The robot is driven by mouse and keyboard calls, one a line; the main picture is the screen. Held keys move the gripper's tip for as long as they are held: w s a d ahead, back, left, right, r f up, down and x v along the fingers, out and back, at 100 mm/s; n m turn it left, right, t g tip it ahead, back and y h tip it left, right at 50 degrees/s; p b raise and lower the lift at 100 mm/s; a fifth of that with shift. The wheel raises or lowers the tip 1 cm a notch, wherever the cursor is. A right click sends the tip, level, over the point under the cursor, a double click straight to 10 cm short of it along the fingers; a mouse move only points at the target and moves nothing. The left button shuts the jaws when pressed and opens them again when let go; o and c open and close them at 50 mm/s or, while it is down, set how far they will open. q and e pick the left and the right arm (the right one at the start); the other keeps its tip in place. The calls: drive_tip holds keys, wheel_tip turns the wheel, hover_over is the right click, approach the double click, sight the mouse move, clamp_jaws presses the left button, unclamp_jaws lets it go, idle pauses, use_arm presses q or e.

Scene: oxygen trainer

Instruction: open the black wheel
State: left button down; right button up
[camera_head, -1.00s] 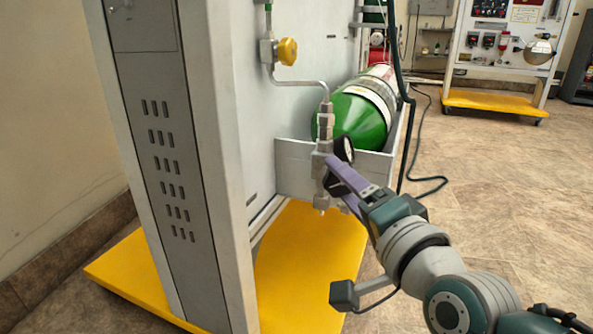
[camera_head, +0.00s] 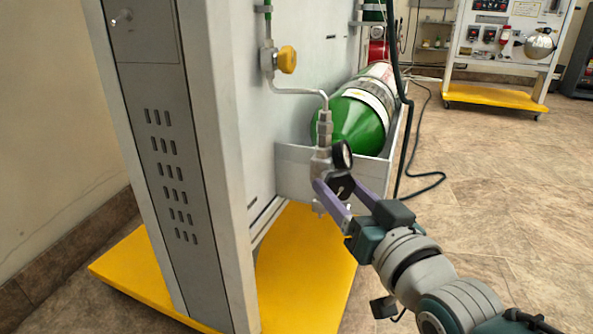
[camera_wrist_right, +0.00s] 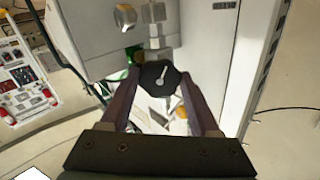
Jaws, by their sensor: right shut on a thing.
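The black wheel (camera_head: 341,184) is a small dark knob on the metal valve (camera_head: 322,160), low at the front of the green cylinder. My right gripper (camera_head: 338,187) has its two purple fingers on either side of the wheel and is shut on it. In the right wrist view the black wheel (camera_wrist_right: 159,77) sits between the fingertips, with a pale stem or nut at its middle. A round gauge (camera_head: 343,154) is just above the wheel. My left gripper is not in view.
The green cylinder (camera_head: 352,122) lies in a grey trough (camera_head: 294,171) on the trainer. A yellow knob (camera_head: 286,59) is on a pipe above. The trainer's yellow base (camera_head: 300,270) is below. A dark hose (camera_head: 398,150) hangs to the right. Open floor lies further right.

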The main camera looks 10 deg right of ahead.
drive_tip(key=n, duration=0.5)
drive_tip(key=shift+n, duration=0.3)
idle(0.4)
drive_tip(key=o, duration=1.4)
drive_tip(key=shift+c, duration=0.2)
drive_tip(key=shift+s+p, duration=0.1)
drive_tip(key=shift+p, duration=0.2)
